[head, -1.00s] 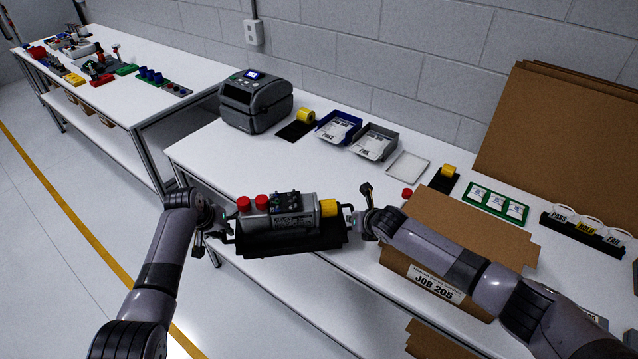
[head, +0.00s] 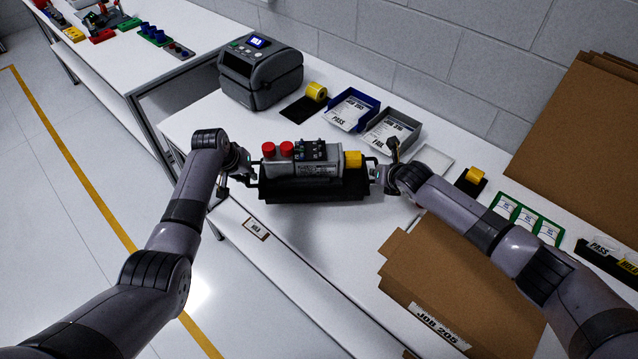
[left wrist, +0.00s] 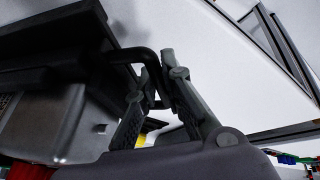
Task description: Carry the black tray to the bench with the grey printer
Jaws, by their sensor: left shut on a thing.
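The black tray (head: 312,194) is level in the middle of the head view, above the front part of the bench (head: 240,205) with the grey printer (head: 260,72). It carries a grey device (head: 300,166) with two red caps, a dark block and a yellow part. My left gripper (head: 250,177) is shut on the tray's left handle, which shows as a black bar (left wrist: 132,54) between the fingers in the left wrist view (left wrist: 160,72). My right gripper (head: 377,175) is at the right handle and appears closed on it; its fingertips are small here. Whether the tray touches the bench is unclear.
A blue bin (head: 352,110) and a grey bin (head: 391,133) with labels stand behind the tray, beside a yellow roll (head: 316,92). A cardboard box (head: 455,290) marked JOB 205 is at front right. The bench left of the tray, before the printer, is clear.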

